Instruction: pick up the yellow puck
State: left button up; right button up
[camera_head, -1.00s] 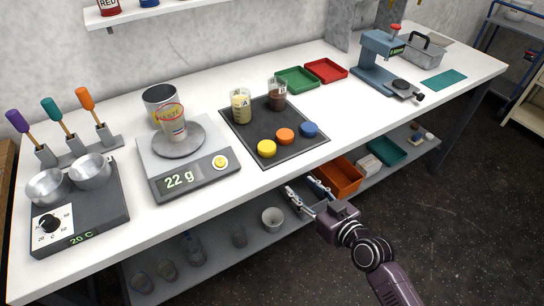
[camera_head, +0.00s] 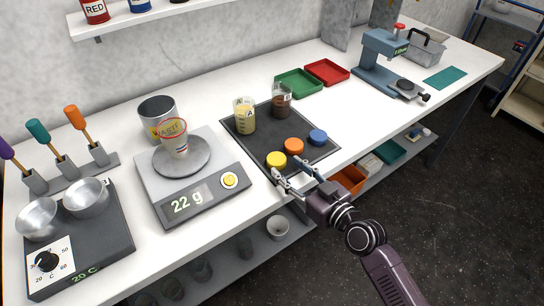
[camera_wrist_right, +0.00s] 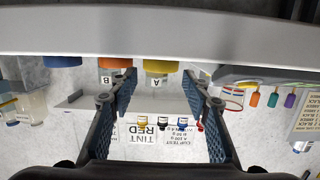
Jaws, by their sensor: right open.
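The yellow puck (camera_head: 276,160) lies flat at the front left of the dark mat (camera_head: 322,152) on the white bench. In the right wrist view, which looks upside down, the yellow puck (camera_wrist_right: 160,67) shows ahead of the fingers, centred between them. My right gripper (camera_head: 288,171) is open and empty at the front edge of the bench, its fingertips just short of the puck. The open fingers also flank the wrist view (camera_wrist_right: 160,88). I cannot tell whether a fingertip touches the puck. My left gripper is not in view.
The orange puck (camera_head: 294,146) and blue puck (camera_head: 318,137) lie right of the yellow one. Beaker A (camera_head: 244,117) and beaker B (camera_head: 281,100) stand behind. The scale (camera_head: 204,197) is to the left. The bench's front edge runs beneath my right gripper.

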aim_at(278, 160)
jog(key=shift+w+a+r, duration=0.1)
jog(key=shift+w+a, duration=0.25)
jog(key=shift+w, duration=0.2)
jog(key=p+x, duration=0.1)
jog(key=x, duration=0.4)
jog(key=shift+s, duration=0.1)
jog(key=c, duration=0.8)
jog(key=shift+c, duration=0.2)
